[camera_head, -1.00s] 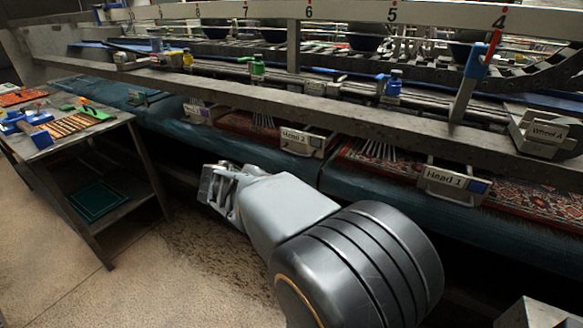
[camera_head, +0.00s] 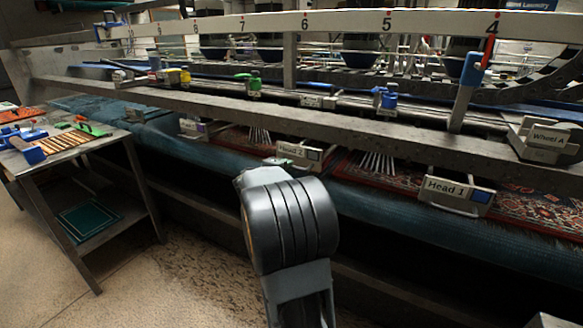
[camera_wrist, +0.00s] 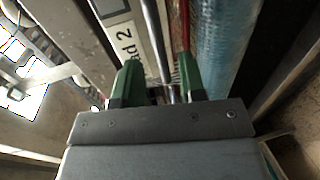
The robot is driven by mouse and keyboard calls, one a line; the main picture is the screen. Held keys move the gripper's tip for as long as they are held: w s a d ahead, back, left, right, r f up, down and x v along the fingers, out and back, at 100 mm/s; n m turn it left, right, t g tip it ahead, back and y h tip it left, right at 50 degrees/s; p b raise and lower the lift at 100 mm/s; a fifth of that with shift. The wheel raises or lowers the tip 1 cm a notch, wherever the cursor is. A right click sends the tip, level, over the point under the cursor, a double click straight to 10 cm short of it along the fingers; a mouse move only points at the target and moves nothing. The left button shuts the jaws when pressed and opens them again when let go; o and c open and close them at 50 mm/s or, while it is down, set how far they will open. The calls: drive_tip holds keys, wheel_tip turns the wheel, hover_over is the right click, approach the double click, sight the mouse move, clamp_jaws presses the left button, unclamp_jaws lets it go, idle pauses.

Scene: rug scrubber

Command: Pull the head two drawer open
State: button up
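The Head 2 drawer front (camera_head: 300,151) is a pale labelled plate under the rail, left of the Head 1 front. Its label (camera_wrist: 130,42) shows partly in the wrist view, turned on its side. A thin grey handle bar (camera_wrist: 155,35) runs beside the label. My gripper (camera_wrist: 160,75) has two green fingers spread well apart. The bar runs into the gap between them, with room on both sides; no contact shows.
The Head 1 front (camera_head: 456,194) is to the right, with a patterned rug (camera_head: 400,172) behind it. A blue roll (camera_head: 370,205) runs below the fronts. A metal side table (camera_head: 70,150) stands at the left, with open floor beside it.

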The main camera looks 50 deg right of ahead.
sight(292, 167)
drive_tip(key=shift+x, duration=2.15)
clamp_jaws()
